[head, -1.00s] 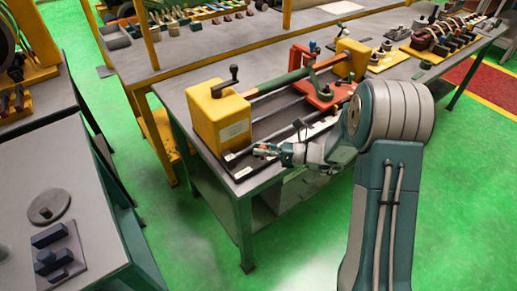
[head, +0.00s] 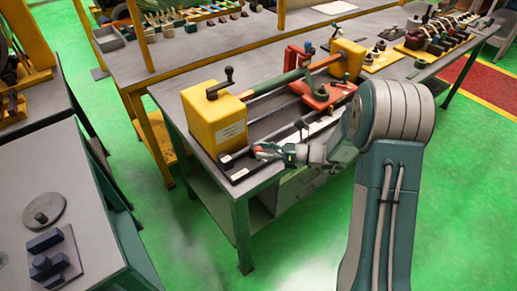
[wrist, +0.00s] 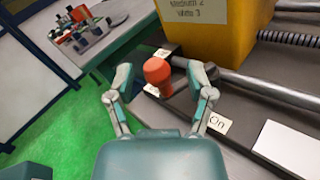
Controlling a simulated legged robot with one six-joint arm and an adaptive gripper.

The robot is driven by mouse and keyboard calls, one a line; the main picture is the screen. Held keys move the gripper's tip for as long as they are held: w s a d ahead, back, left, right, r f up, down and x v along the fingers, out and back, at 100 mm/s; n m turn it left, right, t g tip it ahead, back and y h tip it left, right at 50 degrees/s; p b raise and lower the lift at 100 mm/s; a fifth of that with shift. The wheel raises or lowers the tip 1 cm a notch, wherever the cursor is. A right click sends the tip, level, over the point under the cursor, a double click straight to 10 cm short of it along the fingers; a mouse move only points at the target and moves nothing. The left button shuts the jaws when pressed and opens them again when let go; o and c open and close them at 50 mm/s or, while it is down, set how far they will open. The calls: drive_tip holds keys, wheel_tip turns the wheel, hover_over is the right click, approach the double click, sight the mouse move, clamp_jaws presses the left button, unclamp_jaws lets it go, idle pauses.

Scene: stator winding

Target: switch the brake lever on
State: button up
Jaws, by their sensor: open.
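The brake lever's orange-red knob (wrist: 157,71) stands in the wrist view between the two fingers of my gripper (wrist: 163,78). The fingers are spread, one to each side of the knob, with a gap visible on both sides. The lever's stem is mostly hidden under the knob. A white label reading "On" (wrist: 217,122) lies on the bench beside the right finger. Another white label (wrist: 160,53) is partly hidden behind the knob. In the head view my gripper (head: 266,152) is at the front left end of the winding bench, beside the yellow housing.
The yellow housing (head: 213,118) with a black crank rises just behind the lever. Metal rods (wrist: 255,85) run to the right from it. A blank white plate (wrist: 288,146) lies at right. Green floor (wrist: 75,135) is open to the left of the bench edge.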

drive_tip(key=v, duration=1)
drive_tip(key=shift+d, duration=0.3)
drive_tip(key=shift+f, duration=0.1)
drive_tip(key=s+a+r+n+g+h, duration=0.3)
drive_tip(key=s+r+n+h, duration=0.1)
drive_tip(key=s+n, duration=0.2)
drive_tip(key=s+a+r+n+g+h, duration=0.2)
drive_tip(key=s+a+r+n+h, duration=0.15)
drive_tip(key=s+n, duration=0.3)
drive_tip(key=s+d+r+n+t+h, duration=0.6)
drive_tip(key=s+d+r+n+h, duration=0.1)
drive_tip(key=s+n+h, duration=0.3)
drive_tip(key=shift+s+n+t, duration=0.4)
drive_tip(key=shift+s+n, duration=0.15)
drive_tip(key=shift+n, duration=0.1)
drive_tip(key=shift+a, duration=0.1)
